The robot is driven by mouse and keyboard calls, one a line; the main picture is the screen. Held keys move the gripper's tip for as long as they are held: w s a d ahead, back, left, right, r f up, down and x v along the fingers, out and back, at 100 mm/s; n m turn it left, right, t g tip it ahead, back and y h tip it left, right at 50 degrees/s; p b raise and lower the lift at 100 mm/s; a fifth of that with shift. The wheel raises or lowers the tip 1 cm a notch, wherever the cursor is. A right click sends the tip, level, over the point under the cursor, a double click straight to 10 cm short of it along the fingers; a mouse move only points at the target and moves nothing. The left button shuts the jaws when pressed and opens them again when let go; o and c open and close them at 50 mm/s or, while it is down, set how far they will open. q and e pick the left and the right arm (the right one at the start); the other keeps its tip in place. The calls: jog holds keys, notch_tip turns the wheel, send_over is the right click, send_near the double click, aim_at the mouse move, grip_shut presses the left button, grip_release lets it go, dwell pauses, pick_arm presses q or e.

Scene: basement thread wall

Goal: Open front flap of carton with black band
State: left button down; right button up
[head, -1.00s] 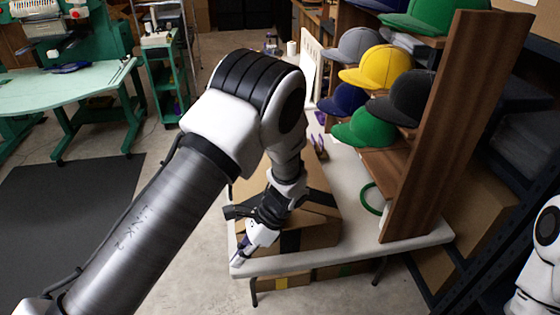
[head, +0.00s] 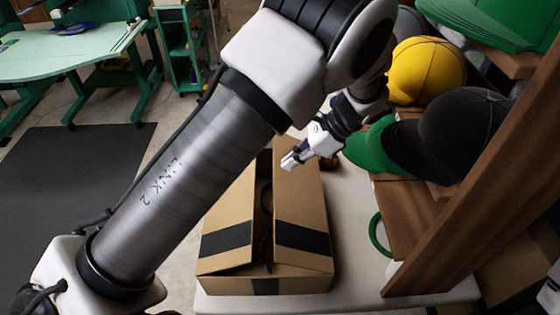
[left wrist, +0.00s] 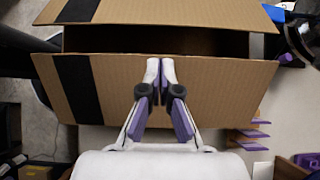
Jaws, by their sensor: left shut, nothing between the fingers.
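The brown carton (head: 310,285) stands on the white table in the head view. A black band crosses its left top flap (head: 235,205) and right top flap (head: 297,195), with a short piece on the front wall. A dark gap separates these flaps; the front ends look slightly raised. My left gripper (head: 289,162) is shut and empty, over the far part of the right flap. In the left wrist view its fingertips (left wrist: 160,64) are together over a cardboard flap (left wrist: 215,88); I cannot tell whether they touch it. My right gripper is out of view.
The white table (head: 350,286) has bare room right of the carton, where a green ring (head: 377,236) lies. A wooden cap rack (head: 465,205) with yellow (head: 428,70), black (head: 465,125) and green caps stands close on the right. A dark mat (head: 65,190) lies on the floor at left.

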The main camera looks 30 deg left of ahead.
pick_arm(q)
jog(key=shift+w+f, duration=0.1)
jog(key=shift+w, duration=0.3)
jog(key=shift+s+a+f, duration=0.4)
jog(key=shift+s+a, duration=0.05)
jog(key=shift+s, duration=0.15)
jog(key=shift+s+a+f, duration=0.4)
jog(key=shift+s+a, duration=0.05)
jog(key=shift+s, duration=0.1)
jog(key=p+x, duration=0.1)
jog(key=x, duration=0.6)
jog(key=shift+w, duration=0.3)
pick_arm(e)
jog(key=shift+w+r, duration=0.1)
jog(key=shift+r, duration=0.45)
pick_arm(q)
jog(key=shift+f, duration=0.1)
